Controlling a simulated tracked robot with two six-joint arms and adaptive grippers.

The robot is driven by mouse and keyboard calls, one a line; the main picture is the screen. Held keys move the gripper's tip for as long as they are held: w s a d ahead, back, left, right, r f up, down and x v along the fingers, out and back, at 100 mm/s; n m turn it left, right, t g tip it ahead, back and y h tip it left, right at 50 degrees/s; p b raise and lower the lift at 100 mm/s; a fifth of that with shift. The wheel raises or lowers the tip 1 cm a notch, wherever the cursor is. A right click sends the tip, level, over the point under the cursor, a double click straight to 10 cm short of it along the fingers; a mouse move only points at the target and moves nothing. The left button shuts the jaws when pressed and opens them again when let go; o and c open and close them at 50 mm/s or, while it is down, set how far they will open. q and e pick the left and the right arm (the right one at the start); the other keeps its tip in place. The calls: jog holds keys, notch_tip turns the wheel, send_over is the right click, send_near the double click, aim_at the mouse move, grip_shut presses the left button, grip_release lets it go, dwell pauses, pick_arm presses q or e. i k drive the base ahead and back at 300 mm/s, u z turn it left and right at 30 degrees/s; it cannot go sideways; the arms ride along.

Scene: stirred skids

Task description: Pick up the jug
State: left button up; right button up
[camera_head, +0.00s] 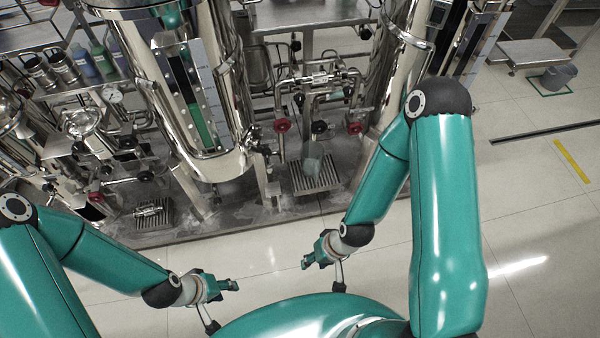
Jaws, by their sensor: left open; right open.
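A small grey, see-through vessel, which looks like the jug (312,167), stands on a slatted drain grate (328,184) below the pipes and valves in the middle. Its handle cannot be made out. My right gripper (322,276) is open and empty, below the jug in the picture and well apart from it. My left gripper (221,305) is open and empty, further left and lower, also far from the jug.
A large steel tank (218,160) stands left of the jug, and another steel vessel (398,75) stands to its right. Red-handled valves (282,125) and pipes surround it. A grey bucket (558,77) is at the far right. The tiled floor at right is mostly clear.

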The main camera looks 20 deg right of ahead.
aim_at(312, 152)
jog(key=z, duration=0.25)
jog(key=i, duration=1.05)
jog(key=u, duration=0.15)
